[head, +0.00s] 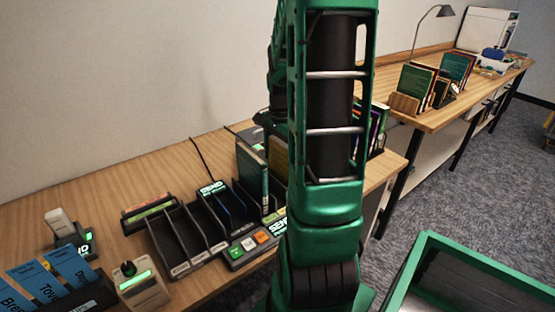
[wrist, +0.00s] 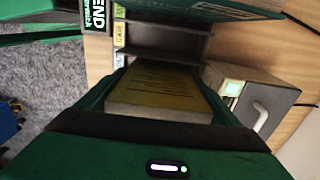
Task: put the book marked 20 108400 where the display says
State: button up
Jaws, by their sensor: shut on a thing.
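In the wrist view my gripper (wrist: 158,92) is shut on a book (wrist: 155,85) with an olive-yellow printed face and a pale page edge towards the camera. Its number cannot be read.
A green book (head: 250,180) stands upright by the sorter, close to my arm. A button panel (head: 257,240) lies in front. A grey device with a lit screen (head: 140,285) and blue folders (head: 45,275) stand left. A green-rimmed bin (head: 420,245) is at lower right.

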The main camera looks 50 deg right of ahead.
aim_at(281, 143)
jog(key=shift+f, duration=0.5)
dwell(0.3)
jog(key=o, duration=1.2)
jog(key=shift+r, duration=5.35)
